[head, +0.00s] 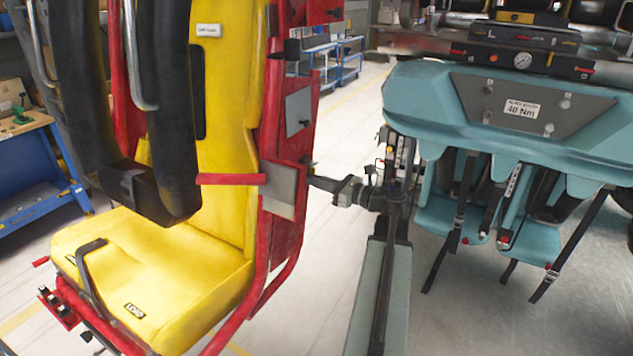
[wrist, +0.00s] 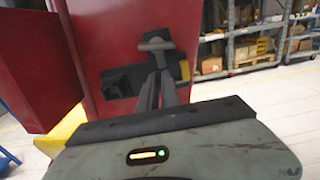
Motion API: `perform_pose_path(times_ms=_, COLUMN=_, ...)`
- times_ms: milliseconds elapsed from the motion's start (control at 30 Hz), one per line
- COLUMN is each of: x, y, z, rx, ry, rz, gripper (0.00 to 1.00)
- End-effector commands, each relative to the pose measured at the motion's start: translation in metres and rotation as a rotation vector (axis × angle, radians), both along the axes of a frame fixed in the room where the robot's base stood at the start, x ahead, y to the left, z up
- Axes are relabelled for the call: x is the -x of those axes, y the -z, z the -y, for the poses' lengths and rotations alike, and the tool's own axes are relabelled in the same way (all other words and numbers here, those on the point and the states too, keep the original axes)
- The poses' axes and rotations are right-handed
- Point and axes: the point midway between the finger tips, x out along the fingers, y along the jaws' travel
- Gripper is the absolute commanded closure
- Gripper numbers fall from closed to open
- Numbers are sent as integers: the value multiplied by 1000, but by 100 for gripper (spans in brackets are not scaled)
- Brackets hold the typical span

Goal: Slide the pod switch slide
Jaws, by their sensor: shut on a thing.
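The pod switch slide shows in the wrist view as a grey T-shaped knob (wrist: 156,43) on a dark plate (wrist: 118,83) fixed to a red panel. A small yellow mark (wrist: 185,70) sits at the plate's right end. My gripper (wrist: 158,72) is shut on the stem of the knob, its two fingers reaching up to it from below in the picture. In the head view my gripper (head: 314,182) reaches left to the red side of the yellow seat pod (head: 205,110). The slide itself is too small or hidden to make out there.
A red block (wrist: 40,65) juts out left of the slide in the wrist view. A teal row of seats (head: 500,110) stands right of my arm in the head view. A blue workbench (head: 30,175) is at far left. Grey floor lies between pod and seats.

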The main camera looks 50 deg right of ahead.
Motion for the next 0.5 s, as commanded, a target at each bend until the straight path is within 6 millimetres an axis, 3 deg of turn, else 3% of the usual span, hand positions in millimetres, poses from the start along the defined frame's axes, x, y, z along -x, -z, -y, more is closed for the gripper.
perform_pose_path(times_ms=167, x=1, y=0, z=-4, rx=0, ry=-1, rz=-1, gripper=100)
perform_pose_path(times_ms=367, x=4, y=0, z=-28, rx=0, ry=-1, rz=-1, gripper=100)
perform_pose_path(times_ms=500, x=3, y=1, z=-28, rx=0, ry=-3, rz=-2, gripper=100)
